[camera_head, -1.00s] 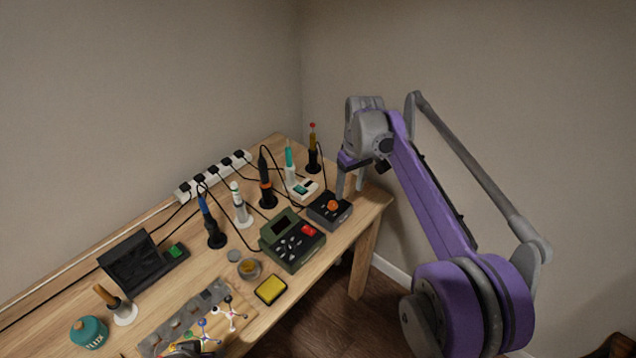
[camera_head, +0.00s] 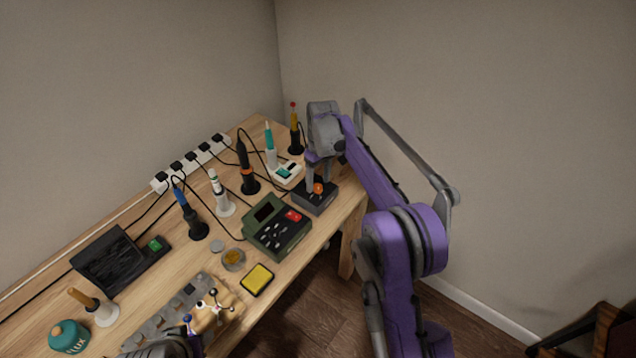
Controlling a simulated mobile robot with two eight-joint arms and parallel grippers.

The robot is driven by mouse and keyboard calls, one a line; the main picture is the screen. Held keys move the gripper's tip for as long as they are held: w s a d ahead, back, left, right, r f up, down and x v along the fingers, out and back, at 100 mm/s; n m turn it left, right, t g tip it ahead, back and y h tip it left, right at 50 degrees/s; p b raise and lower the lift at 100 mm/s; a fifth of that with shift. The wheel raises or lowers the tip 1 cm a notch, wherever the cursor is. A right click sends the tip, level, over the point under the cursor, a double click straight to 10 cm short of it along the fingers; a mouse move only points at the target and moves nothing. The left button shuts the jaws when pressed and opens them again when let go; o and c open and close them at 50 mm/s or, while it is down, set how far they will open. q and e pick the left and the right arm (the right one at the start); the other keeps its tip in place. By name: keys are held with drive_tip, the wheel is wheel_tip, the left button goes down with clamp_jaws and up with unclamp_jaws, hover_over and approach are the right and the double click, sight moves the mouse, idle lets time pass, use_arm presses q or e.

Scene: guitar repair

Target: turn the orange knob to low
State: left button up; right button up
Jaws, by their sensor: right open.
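The orange knob (camera_head: 318,188) sits on top of a small dark grey box (camera_head: 313,203) near the right end of the workbench. My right gripper (camera_head: 319,184) is open and points down over the box, with its fingers close around or beside the knob. I cannot tell whether a finger touches the knob. The knob's setting marks are too small to read. Part of my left gripper (camera_head: 172,346) shows at the bottom edge, and its finger state is unclear.
A green device with a red button (camera_head: 278,230) stands left of the box. Soldering irons in stands, such as the black and orange one (camera_head: 247,170), line the back with cables. A yellow sponge tray (camera_head: 257,279) lies near the front edge. A power strip (camera_head: 190,162) runs behind.

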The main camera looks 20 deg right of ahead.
drive_tip(key=shift+f, duration=0.6)
clamp_jaws()
drive_tip(key=shift+m, duration=0.4)
drive_tip(key=m, duration=0.4)
drive_tip(key=shift+m, duration=0.3)
drive_tip(key=m, duration=0.5)
drive_tip(key=shift+s+t, duration=0.1)
drive_tip(key=shift+t, duration=0.3)
drive_tip(key=shift+m, duration=0.3)
